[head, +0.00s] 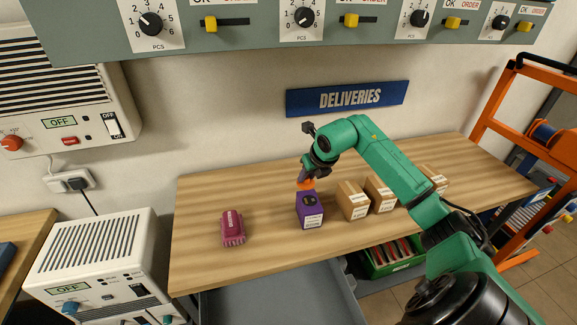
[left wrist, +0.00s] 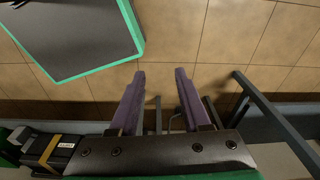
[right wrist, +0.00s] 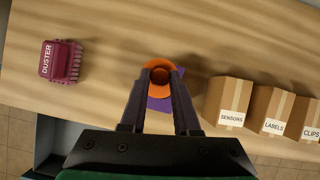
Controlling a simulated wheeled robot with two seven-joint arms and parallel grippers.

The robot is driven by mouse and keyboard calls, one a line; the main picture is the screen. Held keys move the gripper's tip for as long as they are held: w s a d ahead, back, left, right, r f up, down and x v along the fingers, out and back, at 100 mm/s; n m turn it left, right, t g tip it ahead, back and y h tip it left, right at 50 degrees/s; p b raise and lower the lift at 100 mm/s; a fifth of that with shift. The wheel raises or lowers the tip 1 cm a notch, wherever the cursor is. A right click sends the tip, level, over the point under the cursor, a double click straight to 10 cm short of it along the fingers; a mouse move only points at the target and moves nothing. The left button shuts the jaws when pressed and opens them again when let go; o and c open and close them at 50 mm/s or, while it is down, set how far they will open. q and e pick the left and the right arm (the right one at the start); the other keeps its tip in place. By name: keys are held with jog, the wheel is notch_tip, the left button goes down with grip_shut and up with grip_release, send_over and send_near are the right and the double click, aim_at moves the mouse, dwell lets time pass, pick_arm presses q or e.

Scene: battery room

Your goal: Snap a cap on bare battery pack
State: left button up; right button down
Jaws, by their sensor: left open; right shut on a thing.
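A purple battery pack (head: 309,211) with a white label and a dark round spot on top stands upright on the wooden table. My right gripper (head: 305,177) points down over it, shut on an orange cap (head: 306,185). In the right wrist view the cap (right wrist: 161,70) sits between the fingertips (right wrist: 160,72) and hides most of the purple pack (right wrist: 158,104). The cap is at or just above the pack's top; I cannot tell whether they touch. My left gripper (left wrist: 160,74) is open and empty above the tiled floor, outside the head view.
A maroon duster (head: 232,228) lies left of the pack. Cardboard boxes for sensors (right wrist: 229,102), labels (right wrist: 269,110) and clips (right wrist: 305,118) stand close to its right. A green crate (head: 392,258) is below the table (head: 200,260). The tabletop between duster and pack is clear.

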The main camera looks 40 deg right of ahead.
jog(key=shift+s+d+f, duration=0.1)
jog(key=shift+s+f, duration=0.05)
jog(key=shift+f, duration=0.05)
jog(key=shift+s+d+f+b, duration=0.25)
jog(key=shift+s+f+b, duration=0.25)
jog(key=shift+s+f, duration=0.05)
jog(key=shift+s+d+f+b, duration=0.25)
jog(key=shift+s+f+b, duration=0.25)
jog(key=shift+s, duration=0.05)
jog(key=shift+w+a+f+b, duration=0.1)
jog(key=shift+w+f+b, duration=0.1)
jog(key=shift+f+b, duration=0.35)
jog(key=shift+w+a+f+b, duration=0.1)
jog(key=shift+w+f+b, duration=0.15)
jog(key=shift+f, duration=0.45)
jog(key=shift+w+f+b, duration=0.1)
jog(key=shift+f+b, duration=0.35)
jog(key=shift+f, duration=0.1)
jog(key=shift+s+r, duration=0.1)
jog(key=shift+s, duration=0.1)
pick_arm(q)
jog(key=s+f, duration=0.2)
jog(key=f, duration=0.1)
jog(key=s+d+f, duration=0.1)
jog(key=shift+f, duration=0.15)
pick_arm(e)
jog(key=shift+w, duration=0.1)
